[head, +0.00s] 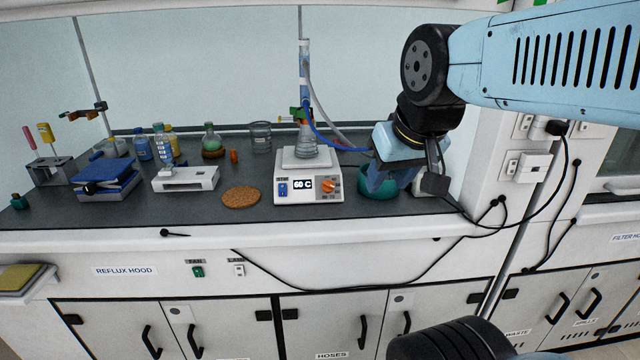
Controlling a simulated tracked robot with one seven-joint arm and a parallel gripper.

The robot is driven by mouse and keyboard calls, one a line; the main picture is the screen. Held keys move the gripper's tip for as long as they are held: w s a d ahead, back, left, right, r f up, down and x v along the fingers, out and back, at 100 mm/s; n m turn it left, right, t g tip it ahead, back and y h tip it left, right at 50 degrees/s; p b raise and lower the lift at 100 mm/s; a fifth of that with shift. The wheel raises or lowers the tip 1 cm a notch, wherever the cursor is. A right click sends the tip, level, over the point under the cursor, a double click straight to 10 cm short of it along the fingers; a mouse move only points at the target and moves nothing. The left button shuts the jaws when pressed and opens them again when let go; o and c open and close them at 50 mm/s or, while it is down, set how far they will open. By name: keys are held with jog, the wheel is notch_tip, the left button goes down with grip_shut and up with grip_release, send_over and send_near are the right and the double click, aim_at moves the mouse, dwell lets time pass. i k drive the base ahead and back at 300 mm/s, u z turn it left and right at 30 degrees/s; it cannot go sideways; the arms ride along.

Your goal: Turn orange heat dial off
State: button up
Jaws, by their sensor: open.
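The orange heat dial (328,186) is on the right of the front panel of a white hotplate (308,197), which stands near the front of the hood bench. The hotplate's display (303,184) reads 60 C, with a blue switch (283,188) to its left. A flask (307,146) with a tall condenser (304,70) stands on the hotplate. My gripper (372,180) is to the right of the hotplate, pointing down and apart from the dial. Its fingertips are small and partly hidden, in front of a teal round object.
The teal round object (378,194) sits right of the hotplate. A blue hose (335,142) runs from the condenser toward the right. A cork mat (241,198), a white balance (186,181) and a blue lab jack (106,178) stand to the left. Black cables hang at the right and along the front.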

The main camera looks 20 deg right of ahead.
aim_at(327, 186)
jog(key=z, duration=0.45)
jog(key=k, duration=1.1)
jog(key=u, duration=0.75)
jog(key=i, duration=1)
jog(key=z, duration=0.1)
